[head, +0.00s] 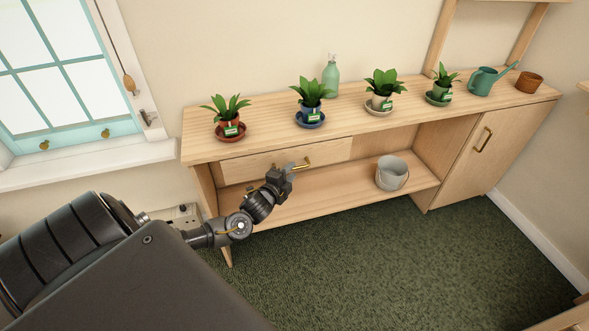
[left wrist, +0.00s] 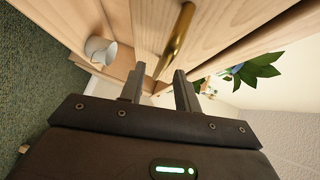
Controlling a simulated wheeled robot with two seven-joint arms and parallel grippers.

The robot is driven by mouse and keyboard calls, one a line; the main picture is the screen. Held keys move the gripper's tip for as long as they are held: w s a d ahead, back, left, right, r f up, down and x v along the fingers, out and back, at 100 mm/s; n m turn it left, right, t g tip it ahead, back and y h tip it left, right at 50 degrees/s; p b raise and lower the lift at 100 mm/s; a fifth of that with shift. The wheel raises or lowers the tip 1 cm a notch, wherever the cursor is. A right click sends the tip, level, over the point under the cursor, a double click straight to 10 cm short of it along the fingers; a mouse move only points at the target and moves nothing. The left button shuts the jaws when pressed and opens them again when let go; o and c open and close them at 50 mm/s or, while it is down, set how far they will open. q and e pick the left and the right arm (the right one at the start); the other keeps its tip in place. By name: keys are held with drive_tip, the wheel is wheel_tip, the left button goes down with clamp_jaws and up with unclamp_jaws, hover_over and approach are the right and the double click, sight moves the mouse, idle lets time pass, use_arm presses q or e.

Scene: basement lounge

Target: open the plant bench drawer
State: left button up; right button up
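The plant bench (head: 190,150) is light wood and stands along the wall. Its drawer (head: 245,167) sits under the left part of the top and looks closed. The drawer has a brass bar handle (head: 304,165). My left gripper (head: 291,168) is at the drawer front, just left of the handle in the head view. In the left wrist view, the brass handle (left wrist: 177,38) runs down toward the gap between the two parted fingers (left wrist: 158,78). The fingers are open, and I cannot tell whether they touch the handle. My right gripper is not in view.
Several potted plants (head: 229,129) on saucers, a green bottle (head: 331,77) and a watering can (head: 484,80) stand on the bench top. A grey bucket (head: 391,175) stands on the lower shelf. A cupboard door (head: 490,150) is at right. Green carpet (head: 400,265) in front is clear.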

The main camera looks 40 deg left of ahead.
sight(295, 168)
use_arm(q)
drive_tip(key=x, duration=0.3)
drive_tip(key=shift+w, duration=0.2)
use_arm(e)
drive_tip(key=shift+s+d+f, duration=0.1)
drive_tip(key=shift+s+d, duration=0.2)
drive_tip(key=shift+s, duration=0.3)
use_arm(q)
clamp_jaws()
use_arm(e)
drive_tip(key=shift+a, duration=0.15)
